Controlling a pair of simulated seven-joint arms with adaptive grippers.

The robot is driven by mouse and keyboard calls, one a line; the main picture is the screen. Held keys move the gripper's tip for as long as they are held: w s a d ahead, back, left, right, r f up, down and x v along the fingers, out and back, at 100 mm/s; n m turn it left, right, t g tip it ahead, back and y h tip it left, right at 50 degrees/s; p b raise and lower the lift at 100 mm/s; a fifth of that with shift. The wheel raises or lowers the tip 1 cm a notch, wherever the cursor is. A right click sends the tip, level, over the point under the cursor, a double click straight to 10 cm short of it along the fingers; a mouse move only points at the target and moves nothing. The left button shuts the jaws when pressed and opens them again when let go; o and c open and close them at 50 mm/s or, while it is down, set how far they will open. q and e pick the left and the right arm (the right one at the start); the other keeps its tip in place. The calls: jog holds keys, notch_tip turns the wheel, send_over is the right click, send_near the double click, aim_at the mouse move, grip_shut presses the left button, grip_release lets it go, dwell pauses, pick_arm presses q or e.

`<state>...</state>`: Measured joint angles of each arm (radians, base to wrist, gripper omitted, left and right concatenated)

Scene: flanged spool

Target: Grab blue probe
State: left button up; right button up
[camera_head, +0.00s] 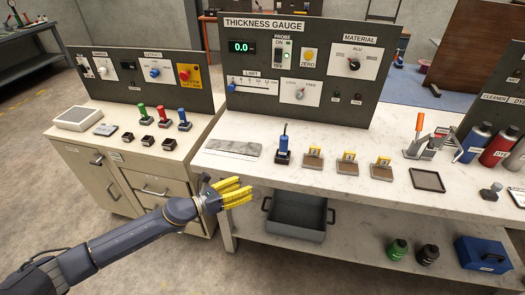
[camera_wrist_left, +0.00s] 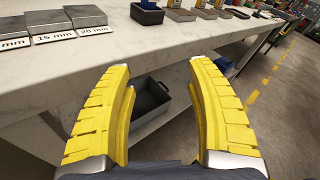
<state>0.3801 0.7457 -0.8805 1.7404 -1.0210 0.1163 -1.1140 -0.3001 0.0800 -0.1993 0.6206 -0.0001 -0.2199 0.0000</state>
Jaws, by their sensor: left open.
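The blue probe (camera_head: 284,143) stands upright in a small dark stand on the white bench, below the thickness gauge panel, with a thin tip or cable rising from its top. My left gripper (camera_head: 243,189), with yellow ribbed fingers, is in front of the bench edge, left of and nearer than the probe, apart from it. In the left wrist view the gripper (camera_wrist_left: 160,66) is open, with nothing between its fingers. A dark block at the top edge of that view may be the probe's stand; the probe itself is cut off there. My right gripper is not in view.
A grey bin (camera_head: 296,217) sits on the lower shelf. The bench front edge lies between gripper and probe.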

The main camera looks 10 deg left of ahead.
pick_arm(q)
jog(key=w+r+m+h, duration=0.2)
jog(key=w+r+m, duration=0.3)
jog(key=r, duration=0.5)
send_near(284, 136)
jog(key=shift+n, duration=0.4)
jog(key=x, duration=1)
jog(key=shift+w+f, duration=0.1)
jog(key=shift+f, duration=0.25)
grip_shut()
